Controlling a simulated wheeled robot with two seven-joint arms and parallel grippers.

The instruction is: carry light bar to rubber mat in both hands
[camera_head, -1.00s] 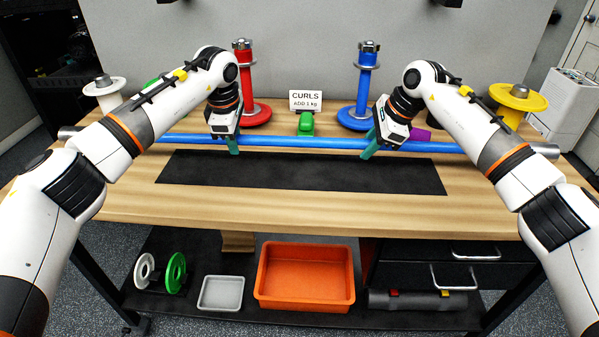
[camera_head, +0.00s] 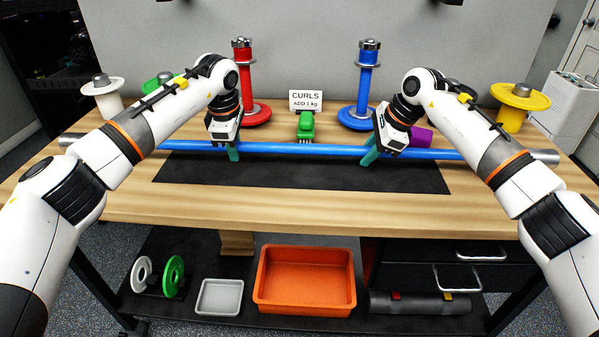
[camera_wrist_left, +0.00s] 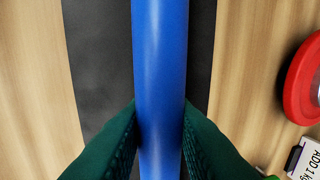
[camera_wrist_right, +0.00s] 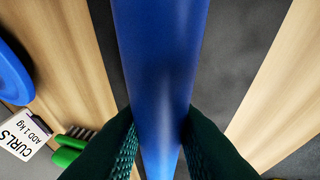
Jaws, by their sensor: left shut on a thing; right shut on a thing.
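The light bar (camera_head: 300,149) is a long blue bar with grey ends, stretched level from left to right across the workbench. The black rubber mat (camera_head: 300,176) lies flat on the bench top; in the head view the bar crosses its back part. My left gripper (camera_head: 233,153) is shut on the bar left of centre, and my right gripper (camera_head: 370,156) is shut on it right of centre. Both wrist views show the blue bar (camera_wrist_left: 160,60) between green fingers, with the dark mat below. The exact gap between bar and mat is hard to tell.
Behind the bar stand a red post (camera_head: 243,85), a blue post (camera_head: 366,85), a CURLS sign (camera_head: 305,100) and a green brush (camera_head: 305,126). A yellow spool (camera_head: 515,105) stands at right. An orange bin (camera_head: 305,278) is on the lower shelf. The bench front is clear.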

